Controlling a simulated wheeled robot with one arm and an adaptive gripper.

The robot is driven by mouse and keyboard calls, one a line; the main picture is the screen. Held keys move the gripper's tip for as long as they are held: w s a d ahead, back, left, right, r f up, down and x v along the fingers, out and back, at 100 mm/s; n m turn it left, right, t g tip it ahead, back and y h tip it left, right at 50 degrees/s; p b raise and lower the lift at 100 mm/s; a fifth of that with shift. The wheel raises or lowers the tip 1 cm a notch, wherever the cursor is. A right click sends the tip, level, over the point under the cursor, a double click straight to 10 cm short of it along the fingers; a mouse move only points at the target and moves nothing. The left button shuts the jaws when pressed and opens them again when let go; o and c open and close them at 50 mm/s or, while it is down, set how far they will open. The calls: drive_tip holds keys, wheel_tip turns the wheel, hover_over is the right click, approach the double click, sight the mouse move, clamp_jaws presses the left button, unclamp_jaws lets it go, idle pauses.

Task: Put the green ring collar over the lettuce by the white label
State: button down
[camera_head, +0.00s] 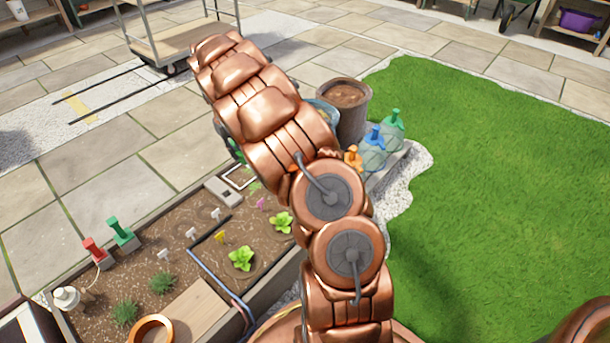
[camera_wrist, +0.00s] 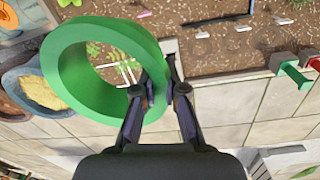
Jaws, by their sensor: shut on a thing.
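In the wrist view my gripper (camera_wrist: 158,88) is shut on the rim of the green ring collar (camera_wrist: 92,101), which is held tilted above the ground near the planting bed. In the head view my arm hides the gripper and most of the collar. Two lettuces show in the head view, one near the bed's front edge (camera_head: 240,259) and one farther right (camera_head: 282,222). A yellow label (camera_head: 220,237) and a purple label (camera_head: 261,204) stand near them. White labels (camera_head: 190,233) stand farther left in the soil. I cannot tell which lettuce has a white label beside it.
The bed also holds a terracotta ring (camera_head: 151,329), a wooden board (camera_head: 187,318), and red (camera_head: 95,249) and green (camera_head: 121,232) handled blocks. A brown bucket (camera_head: 345,98) and bottles with blue (camera_head: 375,136) and green (camera_head: 393,119) tops stand beyond my arm. Lawn (camera_head: 480,180) lies right.

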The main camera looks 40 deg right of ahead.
drive_tip(key=shift+m+h, duration=0.3)
drive_tip(key=shift+m, duration=0.1)
drive_tip(key=s+d+f+b, duration=0.1)
drive_tip(key=s+d+f, duration=0.1)
drive_tip(key=d+f, duration=0.4)
drive_tip(key=s+d+f+b, duration=0.2)
drive_tip(key=s+d+f, duration=0.1)
drive_tip(key=d+f, duration=0.4)
drive_tip(key=s+d+f+b, duration=0.2)
drive_tip(key=d+f, duration=0.5)
drive_tip(key=f, duration=0.4)
drive_tip(key=shift+s, duration=0.5)
drive_tip(key=shift+f+b, duration=0.7)
drive_tip(key=shift+f, duration=1.65)
drive_tip(key=shift+s+d+p, duration=0.1)
drive_tip(key=shift+p, duration=0.3)
drive_tip(key=shift+f, duration=0.25)
